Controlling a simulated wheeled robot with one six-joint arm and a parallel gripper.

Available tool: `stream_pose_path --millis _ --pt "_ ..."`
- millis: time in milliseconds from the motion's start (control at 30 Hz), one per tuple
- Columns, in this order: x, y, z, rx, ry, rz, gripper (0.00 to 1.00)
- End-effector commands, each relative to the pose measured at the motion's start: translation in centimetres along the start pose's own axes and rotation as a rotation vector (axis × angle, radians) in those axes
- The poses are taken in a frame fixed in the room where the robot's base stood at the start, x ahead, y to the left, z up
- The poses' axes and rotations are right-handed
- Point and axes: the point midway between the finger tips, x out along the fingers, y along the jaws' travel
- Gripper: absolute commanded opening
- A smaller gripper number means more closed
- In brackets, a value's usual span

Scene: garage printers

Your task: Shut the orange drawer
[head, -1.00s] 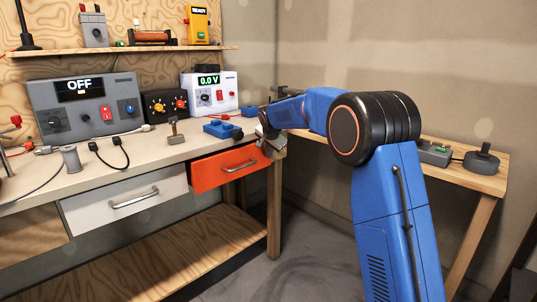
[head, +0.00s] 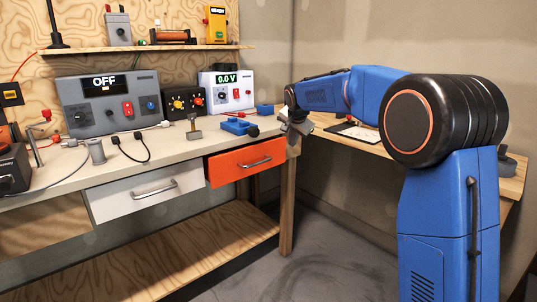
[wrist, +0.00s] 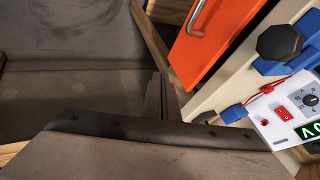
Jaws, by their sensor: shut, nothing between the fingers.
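The orange drawer (head: 232,168) is under the right end of the bench, with a metal bar handle (head: 254,164) on its front. Its front stands slightly out from the bench edge; how far it is open is hard to tell. The drawer front also shows at the top of the wrist view (wrist: 207,50). My gripper (head: 297,127) is just right of the drawer's upper right corner, by the bench's end, apart from the handle. In the wrist view my gripper (wrist: 163,98) is shut and empty, below and left of the drawer front.
A white drawer (head: 110,205) is left of the orange one. The bench top (head: 75,172) holds a grey power supply (head: 97,118), a white meter (head: 215,95) and a blue tool (head: 238,126). A wooden side table (head: 510,187) stands at right. The floor (head: 270,270) in front is clear.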

Motion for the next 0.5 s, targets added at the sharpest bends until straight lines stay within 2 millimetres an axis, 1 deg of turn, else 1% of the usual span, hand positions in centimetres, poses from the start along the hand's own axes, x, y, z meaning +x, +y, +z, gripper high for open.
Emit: stream_pose_path --millis 167,300,467,500 --pt "-4.1 3.7 0.6 -0.062 -0.008 0.012 0.0" --pt "-7.8 7.8 1.9 -0.131 -0.023 0.028 0.0" --pt "-11.5 12.4 3.7 -0.211 -0.041 0.042 0.0" --pt "-12.4 13.7 4.2 -0.231 -0.047 0.046 0.0"
